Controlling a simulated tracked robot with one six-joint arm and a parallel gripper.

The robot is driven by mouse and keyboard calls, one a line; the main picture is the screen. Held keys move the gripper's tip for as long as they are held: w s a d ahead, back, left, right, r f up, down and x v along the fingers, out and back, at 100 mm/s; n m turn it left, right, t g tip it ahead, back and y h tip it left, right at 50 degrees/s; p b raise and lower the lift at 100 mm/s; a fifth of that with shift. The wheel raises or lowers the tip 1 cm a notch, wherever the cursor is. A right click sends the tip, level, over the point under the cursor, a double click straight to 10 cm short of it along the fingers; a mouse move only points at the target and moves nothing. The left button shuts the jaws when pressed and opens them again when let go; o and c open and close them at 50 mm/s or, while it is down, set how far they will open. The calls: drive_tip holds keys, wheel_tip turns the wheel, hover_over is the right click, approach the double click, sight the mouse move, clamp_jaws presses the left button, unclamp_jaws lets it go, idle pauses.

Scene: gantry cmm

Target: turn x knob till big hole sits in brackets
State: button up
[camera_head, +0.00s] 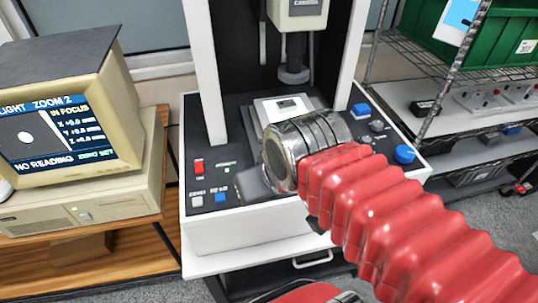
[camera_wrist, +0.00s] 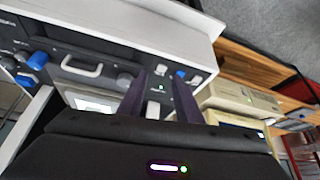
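The gantry machine (camera_head: 240,228) has a blue round knob (camera_head: 405,154) at the right of its console, with a blue part (camera_head: 361,110) and smaller grey knobs (camera_head: 377,126) behind it. I cannot read which is the x knob. The head view hides the fingers.
A pale stage plate (camera_head: 283,104) sits under the probe column (camera_head: 294,70). Red, white and blue buttons (camera_head: 221,197) are at the console's left. A wire rack (camera_head: 425,65) with a green crate (camera_head: 500,40) stands at right. A wooden desk (camera_head: 150,240) is at left.

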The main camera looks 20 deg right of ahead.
drive_tip(key=o, duration=0.4)
drive_tip(key=shift+w+d+r, duration=0.1)
drive_tip(key=shift+w+r, duration=0.1)
drive_tip(key=shift+o, duration=0.8)
drive_tip(key=w+d+r+n+g, duration=0.2)
drive_tip(key=w+d+r+n, duration=0.1)
drive_tip(key=w+n, duration=0.2)
drive_tip(key=shift+w+d+r+n+g, duration=0.2)
drive_tip(key=shift+w+r+n+g, duration=0.15)
drive_tip(key=shift+w, duration=0.2)
drive_tip(key=w+d+r+n+g, duration=0.1)
drive_tip(key=w+d+n+g, duration=0.2)
drive_tip(key=w+d+n, duration=0.2)
drive_tip(key=shift+w+d+n, duration=0.15)
drive_tip(key=shift+w+n, duration=1)
drive_tip(key=shift+w, duration=0.4)
wheel_tip(320, 180, down, 14)
drive_tip(key=shift+r, duration=0.1)
drive_tip(key=shift+c, duration=0.5)
